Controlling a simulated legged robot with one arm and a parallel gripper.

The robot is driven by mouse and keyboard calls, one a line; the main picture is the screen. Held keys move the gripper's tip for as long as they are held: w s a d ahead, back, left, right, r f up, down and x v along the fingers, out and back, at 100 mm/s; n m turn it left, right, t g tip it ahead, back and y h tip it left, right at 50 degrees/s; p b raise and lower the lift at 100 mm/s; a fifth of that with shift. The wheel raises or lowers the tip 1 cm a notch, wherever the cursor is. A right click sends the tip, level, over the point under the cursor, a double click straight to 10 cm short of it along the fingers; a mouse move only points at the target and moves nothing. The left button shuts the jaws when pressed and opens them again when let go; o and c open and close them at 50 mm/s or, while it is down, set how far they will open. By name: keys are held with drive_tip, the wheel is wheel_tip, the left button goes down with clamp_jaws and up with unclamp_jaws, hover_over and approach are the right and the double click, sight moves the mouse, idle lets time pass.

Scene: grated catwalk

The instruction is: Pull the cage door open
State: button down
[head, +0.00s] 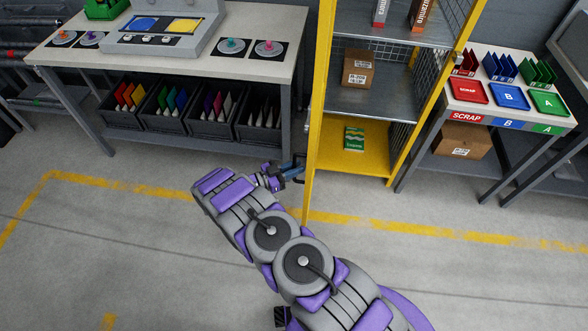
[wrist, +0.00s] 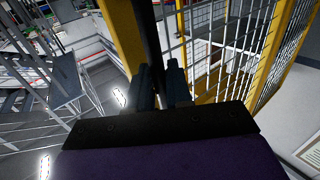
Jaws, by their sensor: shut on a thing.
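The yellow cage door (head: 314,140) shows as a narrow upright frame at the left of the cage in the head view. It appears swung outward and seen nearly edge-on, with the cage's shelves (head: 365,101) uncovered to its right. A dark handle (head: 299,160) sticks out on the door's left side. My gripper (head: 291,171) is shut on this handle, and the fingers partly hide it. In the wrist view my gripper (wrist: 160,88) has its fingers around a dark bar beside a yellow post (wrist: 125,35), with white mesh to the right.
A workbench (head: 170,62) with dark bins (head: 190,108) below stands at the left. A sorting table (head: 500,118) with red, blue and green trays stands right of the cage. Inside the cage are a carton (head: 358,68) and a green packet (head: 354,138). The floor in front is clear.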

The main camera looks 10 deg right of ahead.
drive_tip(key=shift+d, duration=0.3)
drive_tip(key=c, duration=1.4)
unclamp_jaws()
drive_tip(key=shift+s+d, duration=0.1)
drive_tip(key=shift+d, duration=0.2)
drive_tip(key=shift+c, duration=0.2)
drive_tip(key=shift+o, duration=1.1)
drive_tip(key=shift+d, duration=0.3)
drive_tip(key=shift+a, duration=1.05)
drive_tip(key=p+v, duration=0.2)
drive_tip(key=v, duration=1.4)
drive_tip(key=shift+a, duration=0.25)
